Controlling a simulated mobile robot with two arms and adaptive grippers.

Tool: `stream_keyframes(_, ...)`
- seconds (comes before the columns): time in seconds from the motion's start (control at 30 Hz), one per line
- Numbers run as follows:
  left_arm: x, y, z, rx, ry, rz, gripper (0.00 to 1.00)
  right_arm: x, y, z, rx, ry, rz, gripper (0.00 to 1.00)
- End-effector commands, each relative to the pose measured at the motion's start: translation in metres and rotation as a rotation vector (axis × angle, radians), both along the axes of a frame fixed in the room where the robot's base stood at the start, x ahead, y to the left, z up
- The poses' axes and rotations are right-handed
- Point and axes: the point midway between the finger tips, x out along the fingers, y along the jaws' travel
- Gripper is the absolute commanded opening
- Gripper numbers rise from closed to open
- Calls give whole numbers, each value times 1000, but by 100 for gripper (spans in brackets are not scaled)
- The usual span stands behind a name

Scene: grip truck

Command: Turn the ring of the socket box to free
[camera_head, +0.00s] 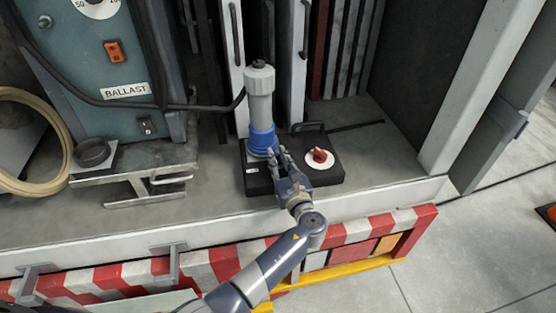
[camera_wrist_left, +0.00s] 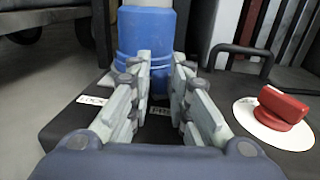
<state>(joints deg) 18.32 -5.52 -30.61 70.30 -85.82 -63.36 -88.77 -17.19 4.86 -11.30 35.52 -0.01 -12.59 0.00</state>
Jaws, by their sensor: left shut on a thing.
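The black socket box (camera_head: 318,178) sits on the truck's floor near its front edge. A blue ring (camera_head: 262,140) stands on the box's left part, with a grey plug (camera_head: 259,92) upright in it and a dark cable running from it. My left gripper (camera_head: 276,160) reaches the ring's near right side and is shut on it. In the left wrist view, the fingers (camera_wrist_left: 161,75) point at the blue ring (camera_wrist_left: 146,50) and cover part of its lower front; the exact contact is hidden. Small white labels (camera_wrist_left: 92,100) lie on the box top near the ring.
A red knob (camera_head: 320,155) on a white disc is right of the gripper, with a black handle (camera_head: 308,127) behind. A teal ballast unit (camera_head: 105,60) stands left. The floor right of the box is mostly clear. The white truck edge (camera_head: 390,194) runs in front.

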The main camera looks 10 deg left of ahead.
Motion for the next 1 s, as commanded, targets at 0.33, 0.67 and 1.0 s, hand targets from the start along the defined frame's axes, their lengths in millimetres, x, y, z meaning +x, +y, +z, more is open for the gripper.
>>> stream_keyframes(0.33, 1, -1, 3, 2, -6, -3, 34, 0, 2, 0, 3, 0, 0, 32)
stream_keyframes(0.67, -18, -13, 0, -2, -2, -5, 34, 0, 6, 0, 7, 0, 2, 32)
stream_keyframes(1.0, -76, -51, 1, -2, -2, -5, 34, 0, 5, 0, 6, 0, 1, 32)
